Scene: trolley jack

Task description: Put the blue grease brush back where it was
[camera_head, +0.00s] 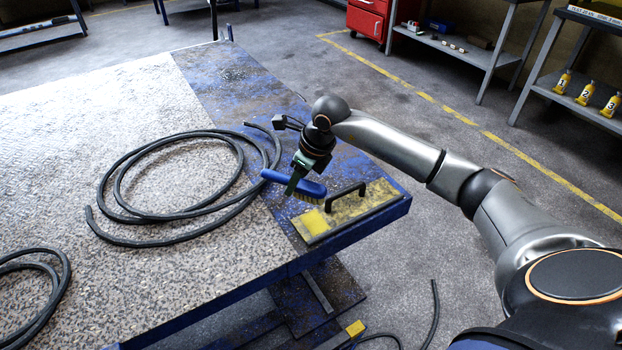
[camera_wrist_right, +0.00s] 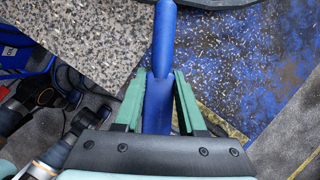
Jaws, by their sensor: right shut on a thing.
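The blue grease brush (camera_head: 312,189) has a blue handle and back with pale yellowish bristles facing down. My right gripper (camera_head: 294,181), with green fingers, is shut on it. The brush appears a little above the table's near right corner, beside a yellow, worn plate (camera_head: 358,213) with a black handle; the exact height is hard to tell. In the right wrist view the brush (camera_wrist_right: 160,75) runs lengthwise between the two green fingers of the right gripper (camera_wrist_right: 159,88). The bristles are hidden there. My left gripper is in neither view.
The table (camera_head: 228,82) has a speckled top and a worn blue strip. A coiled black hose (camera_head: 128,165) lies left of the gripper, another (camera_head: 62,290) at lower left. Shelves with yellow bottles (camera_head: 586,93) and a red cabinet (camera_head: 368,18) stand behind.

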